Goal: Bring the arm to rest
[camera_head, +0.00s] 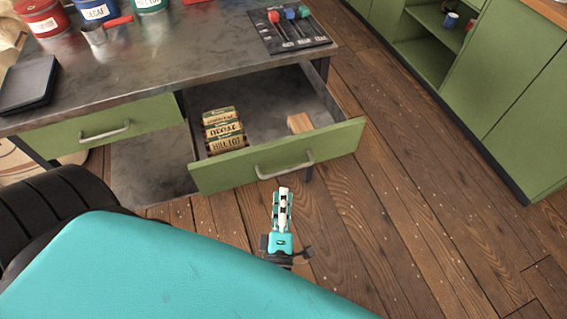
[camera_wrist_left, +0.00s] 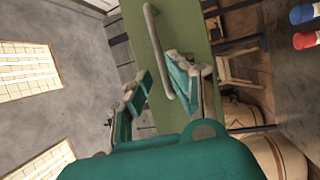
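My left gripper (camera_head: 283,195) is in front of the open drawer, just below its handle in the head view. In the left wrist view the two fingers (camera_wrist_left: 160,78) stand apart with nothing held between them. The green drawer front (camera_head: 340,141) has a grey bar handle (camera_head: 285,166). My right gripper is in neither view.
The drawer holds several labelled packs (camera_head: 223,130) and a wooden block (camera_head: 299,122). The metal worktop (camera_head: 190,50) carries canisters, a scoop, a dark tablet-like slab (camera_head: 27,82) and a lever panel (camera_head: 290,30). Green cabinets (camera_head: 510,100) stand at right. Wooden floor (camera_head: 400,200) lies open between.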

